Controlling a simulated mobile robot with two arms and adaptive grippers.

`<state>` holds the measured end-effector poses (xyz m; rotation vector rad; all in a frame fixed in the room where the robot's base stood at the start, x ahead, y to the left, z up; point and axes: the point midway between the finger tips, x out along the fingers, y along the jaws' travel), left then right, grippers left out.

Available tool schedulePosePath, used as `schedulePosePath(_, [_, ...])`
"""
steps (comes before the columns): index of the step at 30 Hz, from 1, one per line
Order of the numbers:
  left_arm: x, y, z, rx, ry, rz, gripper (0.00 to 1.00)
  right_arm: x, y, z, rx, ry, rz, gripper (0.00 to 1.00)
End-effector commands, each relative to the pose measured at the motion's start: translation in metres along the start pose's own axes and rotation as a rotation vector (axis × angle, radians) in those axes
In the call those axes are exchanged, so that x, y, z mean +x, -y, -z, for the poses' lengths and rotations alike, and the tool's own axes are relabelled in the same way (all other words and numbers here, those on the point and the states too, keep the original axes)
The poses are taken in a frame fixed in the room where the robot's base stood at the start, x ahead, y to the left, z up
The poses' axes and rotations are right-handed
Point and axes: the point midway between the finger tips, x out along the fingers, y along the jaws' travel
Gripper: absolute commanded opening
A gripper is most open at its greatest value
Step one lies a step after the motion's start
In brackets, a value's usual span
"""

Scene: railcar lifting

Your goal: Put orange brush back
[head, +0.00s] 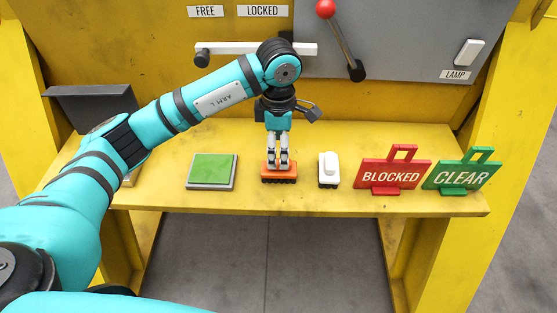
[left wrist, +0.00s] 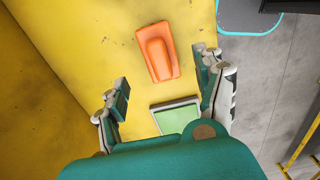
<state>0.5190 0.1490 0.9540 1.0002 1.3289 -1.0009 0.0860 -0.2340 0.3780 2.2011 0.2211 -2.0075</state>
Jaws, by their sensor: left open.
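The orange brush (head: 280,178), with a dark bristle edge below, lies on the yellow shelf near its front edge. My left gripper (head: 278,164) points down over the brush and hides part of its top. In the left wrist view the brush (left wrist: 158,50) lies apart from the fingers, ahead of the gap between them. There my left gripper (left wrist: 166,74) is open and empty. A green pad on a grey base (head: 212,171) lies left of the brush; it also shows in the left wrist view (left wrist: 177,116). My right gripper is not in view.
A white brush (head: 328,170) stands close right of the orange one. Farther right are the red BLOCKED sign (head: 393,176) and the green CLEAR sign (head: 462,177). A white bar handle (head: 230,48) and a red-knobbed lever (head: 341,40) are on the panel behind.

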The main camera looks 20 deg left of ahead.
Motion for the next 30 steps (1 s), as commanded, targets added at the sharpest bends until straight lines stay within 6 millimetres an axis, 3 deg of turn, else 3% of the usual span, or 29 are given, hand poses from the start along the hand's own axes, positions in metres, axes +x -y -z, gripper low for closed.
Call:
schedulePosePath(6, [-0.042, 0.0, 0.0, 0.0, 0.001, -0.004, 0.7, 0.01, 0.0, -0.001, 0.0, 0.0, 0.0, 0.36])
schedulePosePath(11, [-0.058, 0.0, 0.0, 0.0, 0.001, -0.001, 0.7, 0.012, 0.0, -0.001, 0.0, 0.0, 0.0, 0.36])
schedulePosePath(30, [-0.062, 0.0, 0.0, 0.0, 0.0, 0.0, 0.7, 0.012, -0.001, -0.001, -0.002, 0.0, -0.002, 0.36])
